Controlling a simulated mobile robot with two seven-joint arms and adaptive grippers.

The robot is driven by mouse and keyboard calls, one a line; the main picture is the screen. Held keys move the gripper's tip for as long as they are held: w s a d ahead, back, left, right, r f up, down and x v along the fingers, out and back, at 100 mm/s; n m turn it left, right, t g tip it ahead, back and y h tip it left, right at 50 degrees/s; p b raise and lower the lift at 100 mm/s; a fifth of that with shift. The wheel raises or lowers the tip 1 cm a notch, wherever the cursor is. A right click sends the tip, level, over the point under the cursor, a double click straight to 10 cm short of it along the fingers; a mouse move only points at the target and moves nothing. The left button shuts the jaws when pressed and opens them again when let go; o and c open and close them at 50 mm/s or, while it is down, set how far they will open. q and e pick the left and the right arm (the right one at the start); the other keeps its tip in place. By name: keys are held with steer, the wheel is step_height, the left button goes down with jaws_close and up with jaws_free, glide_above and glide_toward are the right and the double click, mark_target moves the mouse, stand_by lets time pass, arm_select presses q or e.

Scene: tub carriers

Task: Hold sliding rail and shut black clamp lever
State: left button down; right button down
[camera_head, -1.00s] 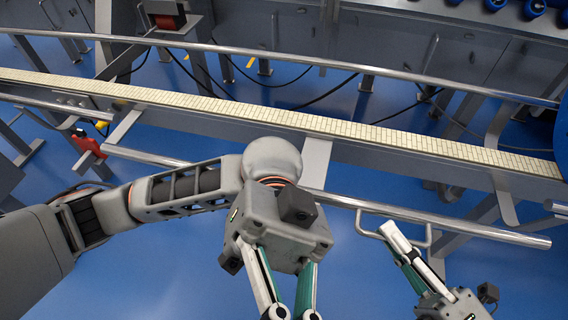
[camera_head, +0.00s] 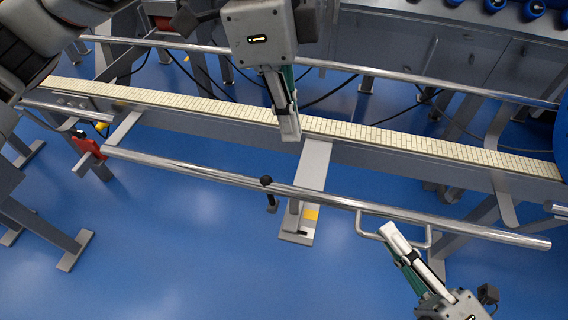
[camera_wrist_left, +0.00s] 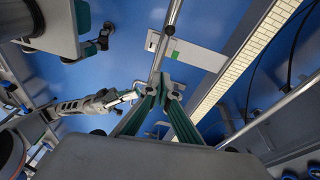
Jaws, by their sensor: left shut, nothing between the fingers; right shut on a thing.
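The sliding rail (camera_head: 200,172) is the chrome bar along the near side of the conveyor, with a bent wire handle (camera_head: 369,222) at its right part. My right gripper (camera_head: 394,234) is shut on this handle, its fingers covering part of the loop. The black clamp lever (camera_head: 267,182), with a round knob, stands at the rail left of the grey bracket (camera_head: 312,165). My left gripper (camera_head: 288,132) is shut and empty, over the tiled conveyor strip, beyond the lever and apart from it in the head view. Its closed fingertips (camera_wrist_left: 166,102) also show in the left wrist view.
The tiled conveyor strip (camera_head: 400,145) and a second chrome bar (camera_head: 420,83) run beyond the rail. A red part (camera_head: 86,143) sits by the rail's left end. Dark cables hang behind the conveyor. The blue floor in front of the rail is open.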

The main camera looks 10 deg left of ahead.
mark_target(268, 177)
arm_select(q)
steer(key=f, duration=1)
steer(key=shift+a+f, duration=0.2)
steer(key=shift+a, duration=0.2)
steer(key=shift+a+f, duration=0.3)
steer(key=shift+a, duration=0.35)
steer(key=shift+s, duration=0.1)
steer(key=h, duration=0.1)
steer(key=a+h, duration=0.1)
steer(key=h, duration=0.1)
steer(key=a+h, duration=0.1)
steer(key=shift+s+a+f, duration=0.1)
steer(key=shift+a+f, duration=0.05)
steer(key=shift+f, duration=0.1)
steer(key=shift+a+f+h, duration=0.1)
steer(key=shift+a+h, duration=0.45)
steer(key=shift+h, duration=0.5)
steer(key=shift+a+f+h, duration=0.1)
steer(key=shift+a+h, duration=0.4)
steer(key=shift+h, duration=0.55)
steer(key=shift+d+r, duration=0.1)
